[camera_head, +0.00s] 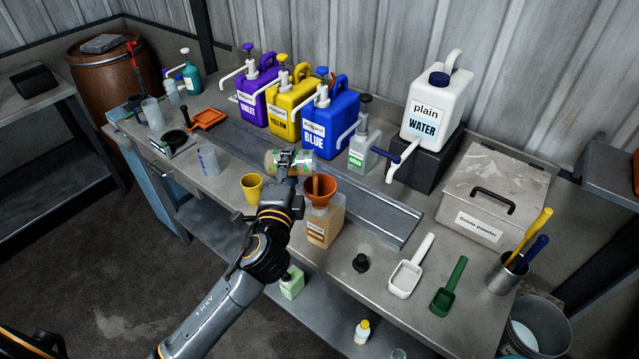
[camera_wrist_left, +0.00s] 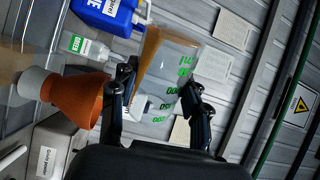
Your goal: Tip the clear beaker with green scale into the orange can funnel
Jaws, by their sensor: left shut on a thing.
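My left gripper (camera_head: 286,158) is shut on the clear beaker with green scale (camera_head: 305,161) and holds it above the bench, tipped far over. The left wrist view shows the beaker (camera_wrist_left: 176,66) between the fingers, with green marks and amber liquid along one side. The orange funnel (camera_head: 323,192) sits upright in the neck of the amber can (camera_head: 325,226), just below and right of the beaker. An amber streak shows over the funnel mouth; I cannot tell if it is flowing. The funnel also shows in the left wrist view (camera_wrist_left: 78,101). My right gripper is out of view.
A yellow cup (camera_head: 252,187) stands left of the can. Behind are violet, yellow and blue (camera_head: 330,125) pump jugs and a small green-labelled bottle (camera_head: 362,155). A black cap (camera_head: 361,263), white scoop (camera_head: 409,267) and green scoop (camera_head: 450,288) lie at right.

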